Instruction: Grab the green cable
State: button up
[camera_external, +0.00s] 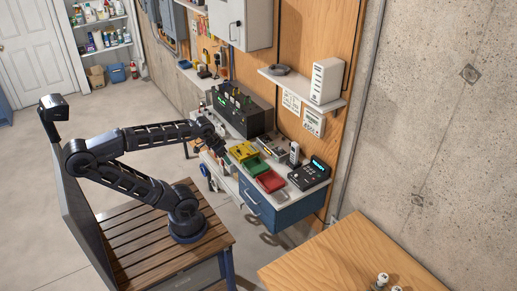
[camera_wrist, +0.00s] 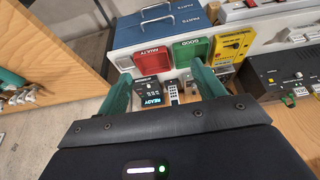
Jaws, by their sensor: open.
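In the wrist view, a small green loop that looks like the green cable (camera_wrist: 301,92) shows at the right edge, on the front of a dark panel box (camera_wrist: 285,75). I cannot make out its full run. The black panel box (camera_external: 240,108) also shows in the external view, where I cannot pick out the cable. My gripper (camera_wrist: 163,88) is open, its two teal fingers wide apart with nothing held between them. The loop is to the right of the right finger. In the external view my gripper (camera_external: 220,146) is over the bench beside the panel box, partly hidden by the arm.
A red tray (camera_external: 270,181), a green tray (camera_external: 255,166) and a yellow meter (camera_external: 243,151) are on the bench. A shelf (camera_external: 292,85) with a white box hangs above.

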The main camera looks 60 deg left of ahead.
jog(key=shift+w+r, duration=0.1)
